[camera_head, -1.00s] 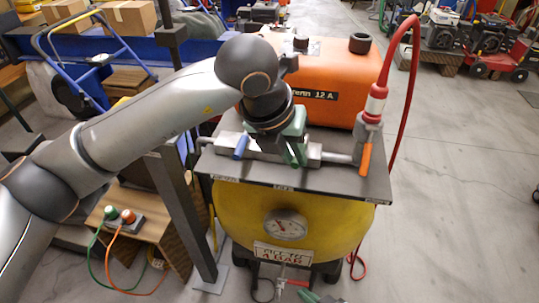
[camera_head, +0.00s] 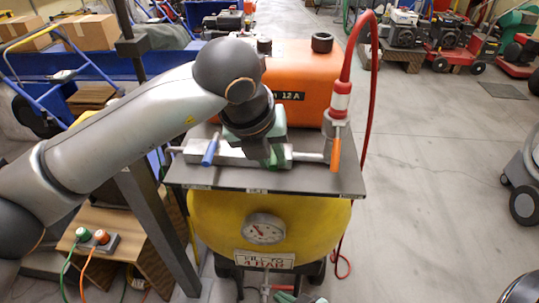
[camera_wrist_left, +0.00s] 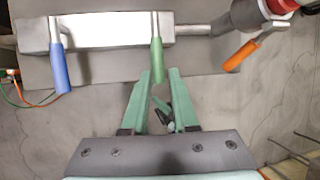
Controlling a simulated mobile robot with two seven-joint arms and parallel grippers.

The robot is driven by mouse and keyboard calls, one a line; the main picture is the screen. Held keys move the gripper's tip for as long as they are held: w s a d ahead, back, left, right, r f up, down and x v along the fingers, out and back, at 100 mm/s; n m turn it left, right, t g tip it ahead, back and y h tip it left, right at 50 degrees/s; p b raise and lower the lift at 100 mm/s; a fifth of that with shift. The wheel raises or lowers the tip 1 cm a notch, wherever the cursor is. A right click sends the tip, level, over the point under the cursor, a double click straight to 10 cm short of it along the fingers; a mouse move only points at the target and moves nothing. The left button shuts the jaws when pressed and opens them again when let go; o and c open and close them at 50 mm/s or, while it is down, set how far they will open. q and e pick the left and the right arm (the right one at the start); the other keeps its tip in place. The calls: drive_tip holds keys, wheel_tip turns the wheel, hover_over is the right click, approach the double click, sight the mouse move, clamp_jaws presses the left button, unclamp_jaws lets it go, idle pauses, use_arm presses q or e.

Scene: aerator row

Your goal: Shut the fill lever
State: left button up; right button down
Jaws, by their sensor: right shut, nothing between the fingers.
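Three levers hang from the grey valve block and pipe (camera_head: 240,153): a blue lever (camera_head: 210,152) at left, a green lever (camera_wrist_left: 157,60) in the middle and an orange lever (camera_head: 335,148) at right. In the left wrist view all three handles point down the picture. I cannot read which label marks the fill lever. My left gripper (camera_wrist_left: 160,74) is open, its green fingertips either side of the green lever's free end; I cannot tell whether they touch it. In the head view this gripper (camera_head: 272,158) mostly hides that lever. My right gripper (camera_head: 288,297) is low at the bottom edge, shut and empty.
The dark plate (camera_head: 300,180) carries the valves above a yellow tank (camera_head: 215,215) with a round gauge (camera_head: 264,228) and a "4 BAR" sign (camera_head: 265,260). An orange tank (camera_head: 300,65) stands behind. A red hose (camera_head: 372,90) rises at right. The floor at right is mostly clear.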

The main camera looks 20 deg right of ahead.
use_arm(q)
drive_tip(key=shift+o, duration=1.4)
drive_tip(key=v, duration=1.2)
drive_tip(key=shift+s+a+r+p, duration=0.1)
drive_tip(key=shift+a+r+p, duration=0.1)
drive_tip(key=shift+p, duration=0.1)
